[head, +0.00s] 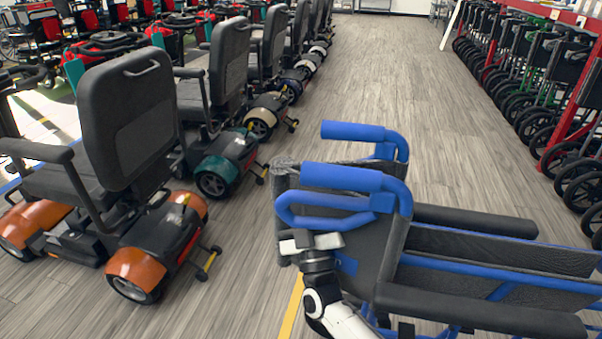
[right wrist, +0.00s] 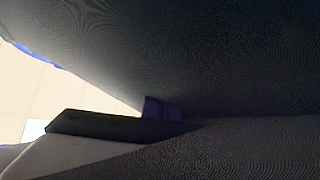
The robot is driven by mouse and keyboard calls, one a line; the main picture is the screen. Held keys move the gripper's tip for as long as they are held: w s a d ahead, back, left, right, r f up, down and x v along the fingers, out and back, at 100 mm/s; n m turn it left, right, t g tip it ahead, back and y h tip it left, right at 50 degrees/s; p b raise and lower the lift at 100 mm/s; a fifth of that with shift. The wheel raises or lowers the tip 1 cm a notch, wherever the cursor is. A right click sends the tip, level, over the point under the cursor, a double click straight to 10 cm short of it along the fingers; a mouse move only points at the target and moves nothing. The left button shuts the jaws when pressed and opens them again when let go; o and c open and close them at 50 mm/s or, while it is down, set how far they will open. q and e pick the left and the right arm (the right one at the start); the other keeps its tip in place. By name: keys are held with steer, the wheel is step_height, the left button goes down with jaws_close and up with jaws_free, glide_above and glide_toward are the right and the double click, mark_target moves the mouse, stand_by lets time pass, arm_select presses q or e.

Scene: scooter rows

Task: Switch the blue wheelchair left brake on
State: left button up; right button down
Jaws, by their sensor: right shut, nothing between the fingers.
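The blue wheelchair (head: 341,178) stands at the lower right of the head view, with blue push handles, a dark fabric back and long black armrests (head: 475,221). I cannot make out its left brake in either view. My right gripper (head: 310,242) is shut and empty, close by the wheelchair's back below the near push handle. I cannot tell whether it touches the fabric. In the right wrist view, dark woven fabric (right wrist: 200,50) fills most of the picture, with a small blue-purple piece (right wrist: 162,108) near the middle. My left gripper is not in view.
A row of mobility scooters stands on the left, the nearest one with orange fenders (head: 142,268). Folded wheelchairs (head: 565,75) line a red rack at the far right. The wooden floor aisle (head: 375,75) between them is clear.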

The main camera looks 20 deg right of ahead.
steer(key=shift+r, duration=0.1)
steer(key=s+a+f+g+y+p, duration=0.5)
steer(key=s+a+f+g+y, duration=0.2)
steer(key=s+f, duration=0.35)
steer(key=s+d+f+m+g+p, duration=0.1)
steer(key=s+f+g+p, duration=0.4)
steer(key=s, duration=0.7)
steer(key=shift+s+d+f+m+g, duration=0.15)
steer(key=shift+s+f+m+g, duration=0.4)
steer(key=shift+f+g, duration=1.05)
steer(key=shift+w+f+t, duration=0.15)
steer(key=shift+f+t, duration=0.25)
